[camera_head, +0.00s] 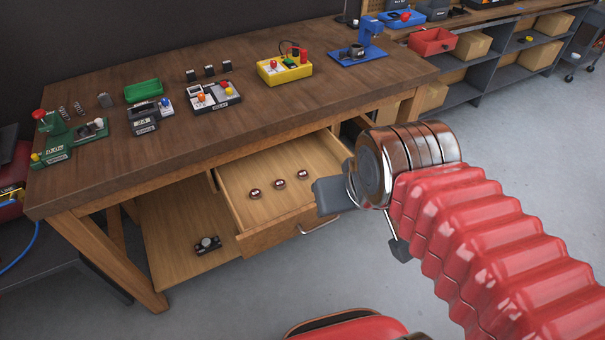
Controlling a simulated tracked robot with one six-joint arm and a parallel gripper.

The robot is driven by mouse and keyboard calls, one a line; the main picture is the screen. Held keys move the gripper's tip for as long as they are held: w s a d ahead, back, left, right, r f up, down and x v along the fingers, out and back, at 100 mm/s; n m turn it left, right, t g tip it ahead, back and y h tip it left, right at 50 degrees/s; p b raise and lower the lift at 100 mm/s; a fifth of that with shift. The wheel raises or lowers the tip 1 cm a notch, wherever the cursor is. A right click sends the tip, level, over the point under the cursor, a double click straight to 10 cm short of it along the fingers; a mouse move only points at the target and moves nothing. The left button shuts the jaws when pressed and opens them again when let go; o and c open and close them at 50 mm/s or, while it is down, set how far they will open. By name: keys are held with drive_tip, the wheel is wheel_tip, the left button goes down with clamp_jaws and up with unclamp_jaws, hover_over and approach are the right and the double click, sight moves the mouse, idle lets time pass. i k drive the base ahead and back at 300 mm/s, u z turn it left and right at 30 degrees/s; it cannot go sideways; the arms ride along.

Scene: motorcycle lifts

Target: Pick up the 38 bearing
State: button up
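Three small dark round pieces lie in a row in the open wooden drawer (240,205): a left one (255,194), a middle one (280,184) and a right one (303,174). They look like bearings with pale marks on top, but the marks are too small to read, so I cannot tell which is the 38 bearing. My gripper (362,226) is at the right of the drawer, near its front right corner, apart from the pieces. Its two grey fingers stand wide apart with nothing visible between them.
The wooden workbench (190,60) above the drawer carries a green press (62,135), a green tray (143,90), a relay box (215,97), a yellow box (285,69) and a blue press (362,45). A dark part (208,244) lies on the lower shelf. Open floor lies in front.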

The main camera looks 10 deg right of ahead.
sight(279, 184)
drive_tip(key=u, duration=0.6)
drive_tip(key=i, duration=0.9)
drive_tip(key=u, duration=0.9)
